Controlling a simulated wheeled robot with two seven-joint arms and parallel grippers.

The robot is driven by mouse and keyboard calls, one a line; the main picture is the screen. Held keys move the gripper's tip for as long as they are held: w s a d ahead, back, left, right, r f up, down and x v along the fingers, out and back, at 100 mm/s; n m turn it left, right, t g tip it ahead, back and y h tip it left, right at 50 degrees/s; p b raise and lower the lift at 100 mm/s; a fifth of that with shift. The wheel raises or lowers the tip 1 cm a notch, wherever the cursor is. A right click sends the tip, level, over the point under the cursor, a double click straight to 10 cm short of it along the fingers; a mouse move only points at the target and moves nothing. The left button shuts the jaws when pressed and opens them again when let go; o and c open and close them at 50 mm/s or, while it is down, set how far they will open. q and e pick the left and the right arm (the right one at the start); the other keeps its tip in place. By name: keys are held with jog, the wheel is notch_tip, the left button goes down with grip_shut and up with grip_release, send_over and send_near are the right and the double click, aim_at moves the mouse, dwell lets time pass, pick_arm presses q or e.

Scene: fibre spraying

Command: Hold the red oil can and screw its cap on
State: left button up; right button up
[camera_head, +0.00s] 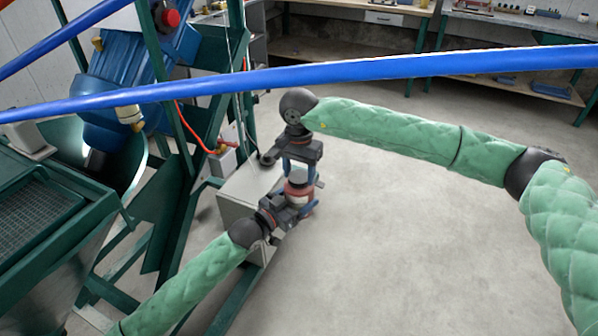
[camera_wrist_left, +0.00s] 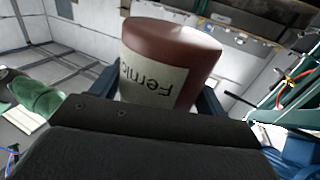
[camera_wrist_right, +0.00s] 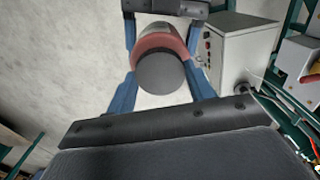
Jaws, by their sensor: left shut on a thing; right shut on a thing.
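The red oil can (camera_head: 304,209) is held low in the middle of the head view. In the left wrist view its red body (camera_wrist_left: 188,45) shows a pale label, with lettering upside down in the picture. My left gripper (camera_head: 290,204) is shut on the can's body from the side. My right gripper (camera_head: 299,176) is above it, shut on the dark round cap (camera_wrist_right: 161,74). In the right wrist view the cap is between the blue fingers, over the can's top. I cannot tell how far the cap is threaded, since the neck is hidden.
A light grey box (camera_head: 236,205) stands just behind and left of the can. A green frame (camera_head: 178,215) with a blue motor (camera_head: 105,85) is at left. A blue bar (camera_head: 330,76) crosses the view. Open concrete floor (camera_head: 400,230) lies to the right.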

jog(key=m, duration=0.7)
jog(key=shift+a, duration=0.1)
jog(key=m, duration=0.5)
jog(key=shift+m, duration=0.3)
jog(key=m, duration=0.6)
jog(key=shift+w+m, duration=0.1)
jog(key=shift+m, duration=0.3)
jog(key=m, duration=0.5)
jog(key=shift+m, duration=0.4)
jog(key=m, duration=0.6)
jog(key=shift+w+m, duration=0.1)
jog(key=shift+m, duration=0.3)
jog(key=m, duration=0.5)
jog(key=shift+m, duration=0.3)
jog(key=m, duration=1.3)
jog(key=shift+d, duration=0.2)
jog(key=o, duration=0.9)
jog(key=shift+f, duration=0.1)
